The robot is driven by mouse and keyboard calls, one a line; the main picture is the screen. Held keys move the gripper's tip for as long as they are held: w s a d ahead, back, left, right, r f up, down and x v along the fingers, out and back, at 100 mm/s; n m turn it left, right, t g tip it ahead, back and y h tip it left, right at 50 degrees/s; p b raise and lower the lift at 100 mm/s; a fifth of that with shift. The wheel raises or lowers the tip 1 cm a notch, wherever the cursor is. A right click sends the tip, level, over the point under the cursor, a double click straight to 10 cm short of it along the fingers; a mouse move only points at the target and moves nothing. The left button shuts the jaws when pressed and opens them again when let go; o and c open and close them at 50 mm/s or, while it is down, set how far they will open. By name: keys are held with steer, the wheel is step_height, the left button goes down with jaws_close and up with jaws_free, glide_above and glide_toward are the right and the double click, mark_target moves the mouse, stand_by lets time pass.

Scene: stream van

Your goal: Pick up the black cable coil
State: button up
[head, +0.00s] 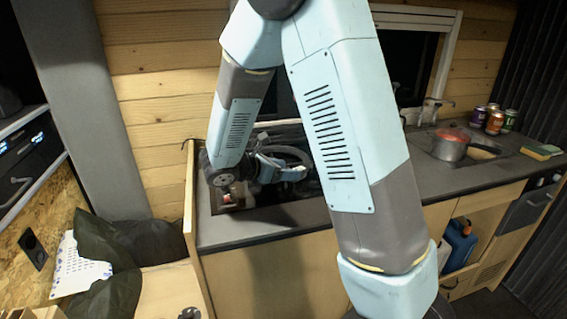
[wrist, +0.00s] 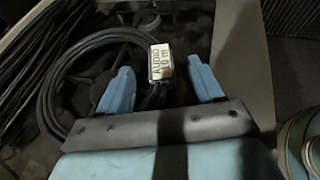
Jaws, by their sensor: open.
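The black cable coil (wrist: 45,88) lies in the wrist view as a loop left of centre, partly hidden by my gripper's left finger and palm. A pale tag with dark lettering (wrist: 161,61) sits on its cable strands, between the two blue fingers. My gripper (wrist: 158,72) is open, with one finger on each side of the tag and strands; I cannot tell if they touch. In the head view my gripper (head: 284,170) is low over the counter behind my arm, and a dark loop shows beside it.
The grey counter (head: 270,222) has a raised wooden side at its left.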

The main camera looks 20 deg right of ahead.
steer(key=x, duration=0.3)
steer(key=shift+w+d+f, duration=0.15)
steer(key=shift+c, duration=0.2)
jaws_close()
